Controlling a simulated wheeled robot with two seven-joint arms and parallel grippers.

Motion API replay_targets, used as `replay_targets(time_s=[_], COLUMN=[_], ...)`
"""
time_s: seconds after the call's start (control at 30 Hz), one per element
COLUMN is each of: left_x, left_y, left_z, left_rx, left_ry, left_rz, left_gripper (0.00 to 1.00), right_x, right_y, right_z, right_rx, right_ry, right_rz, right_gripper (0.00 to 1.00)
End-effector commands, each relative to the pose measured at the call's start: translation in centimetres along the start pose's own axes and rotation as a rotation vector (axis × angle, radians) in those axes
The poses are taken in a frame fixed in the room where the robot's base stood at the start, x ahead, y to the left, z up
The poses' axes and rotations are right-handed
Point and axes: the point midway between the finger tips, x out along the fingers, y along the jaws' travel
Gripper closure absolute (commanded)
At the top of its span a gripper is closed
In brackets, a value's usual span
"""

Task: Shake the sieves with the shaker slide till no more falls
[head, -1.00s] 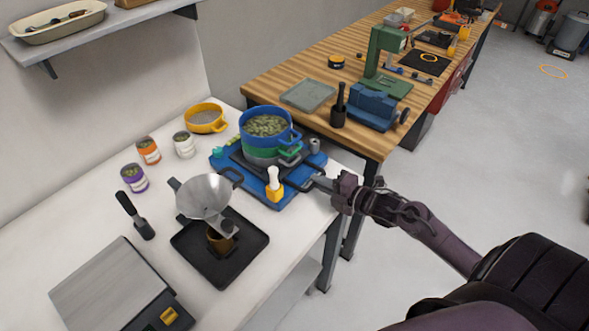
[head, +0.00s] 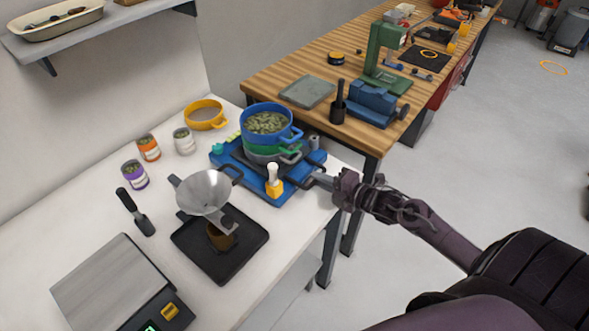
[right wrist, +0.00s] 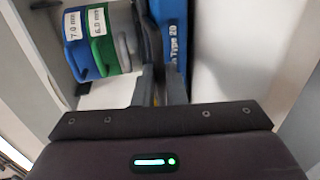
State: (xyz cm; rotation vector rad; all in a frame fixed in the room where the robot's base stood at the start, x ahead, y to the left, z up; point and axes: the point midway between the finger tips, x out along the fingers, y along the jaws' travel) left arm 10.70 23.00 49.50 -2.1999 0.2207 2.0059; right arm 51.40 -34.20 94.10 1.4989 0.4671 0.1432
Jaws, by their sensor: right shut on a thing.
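The stack of sieves stands on a blue shaker base (head: 281,198) on the white table. The blue top sieve (head: 268,139) holds many greenish pieces. A green sieve (head: 270,151) and a grey one (head: 266,160) sit below it. In the right wrist view the blue sieve (right wrist: 75,50) reads 7.0 mm and the green sieve (right wrist: 100,45) 6.0 mm. My right gripper (head: 319,179) is shut on the dark handle of the shaker slide (head: 297,183), at the base's right side. The lower sieves' insides are hidden. My left gripper is out of view.
A yellow sieve (head: 205,116) lies behind the base, left of the stack. A metal funnel (head: 203,191) stands over a black tray (head: 246,250). Several cans, a scoop (head: 137,214) and a scale (head: 115,285) are left. A wooden bench (head: 285,82) stands behind.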

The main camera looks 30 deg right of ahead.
Motion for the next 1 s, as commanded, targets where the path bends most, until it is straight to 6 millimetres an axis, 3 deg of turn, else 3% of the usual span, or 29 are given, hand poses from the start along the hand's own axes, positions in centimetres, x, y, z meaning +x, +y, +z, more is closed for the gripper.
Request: replay_targets(time_s=[0.2,0.53,1.0], left_x=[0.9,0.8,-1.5], left_y=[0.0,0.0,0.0], left_z=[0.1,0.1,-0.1], left_rx=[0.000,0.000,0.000], left_ry=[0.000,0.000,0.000], left_rz=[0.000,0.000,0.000], left_gripper=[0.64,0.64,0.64], right_x=[1.6,1.6,-2.4], right_y=[0.2,0.3,-0.5], right_z=[0.0,0.0,0.0], right_rx=[-0.001,0.000,0.001], right_ry=[0.000,0.000,0.001], right_rz=[-0.001,-0.003,-0.005], right_gripper=[1.00,1.00,1.00])
